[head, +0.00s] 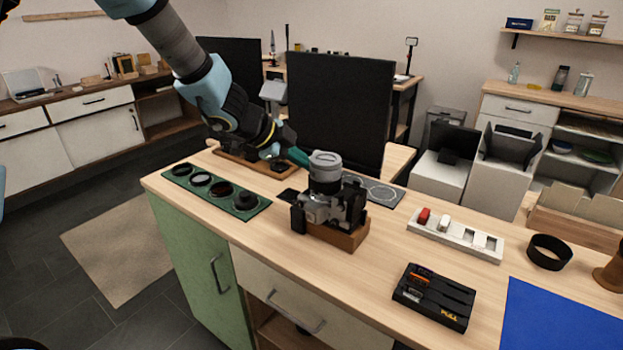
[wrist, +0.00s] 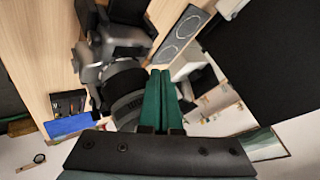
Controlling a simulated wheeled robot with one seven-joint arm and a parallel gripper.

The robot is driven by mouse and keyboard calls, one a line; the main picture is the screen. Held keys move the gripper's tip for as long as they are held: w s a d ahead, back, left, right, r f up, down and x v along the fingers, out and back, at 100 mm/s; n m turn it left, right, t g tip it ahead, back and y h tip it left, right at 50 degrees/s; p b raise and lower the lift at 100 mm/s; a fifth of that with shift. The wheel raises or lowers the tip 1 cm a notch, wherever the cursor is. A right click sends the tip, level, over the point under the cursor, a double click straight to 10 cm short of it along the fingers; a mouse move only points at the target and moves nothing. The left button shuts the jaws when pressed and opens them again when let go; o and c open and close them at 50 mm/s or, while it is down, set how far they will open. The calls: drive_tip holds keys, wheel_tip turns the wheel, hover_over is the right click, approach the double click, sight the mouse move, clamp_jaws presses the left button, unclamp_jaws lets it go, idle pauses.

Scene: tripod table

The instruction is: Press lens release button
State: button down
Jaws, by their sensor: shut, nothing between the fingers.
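A black and silver camera (head: 335,208) sits on a wooden block (head: 345,236) on the table, with its grey lens (head: 325,168) pointing up. In the wrist view, the camera body (wrist: 118,45) is at the upper left and the lens (wrist: 126,92) is left of the fingers. My gripper (head: 304,160) is shut and empty, its teal fingers close to the left side of the lens in the head view. The fingers (wrist: 160,74) also show pressed together in the wrist view. I cannot tell whether they touch the lens. I cannot make out the lens release button.
A green tray (head: 262,205) with several round lens pieces lies left of the camera. A dark monitor (head: 340,108) stands behind. A white slotted tray (head: 455,246), a black case (head: 434,297), a black ring (head: 549,252) and a blue mat (head: 560,318) lie to the right.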

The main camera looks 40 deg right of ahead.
wheel_tip(320, 180, up, 4)
drive_tip(key=p, duration=0.3)
drive_tip(key=shift+f, duration=0.15)
idle(0.7)
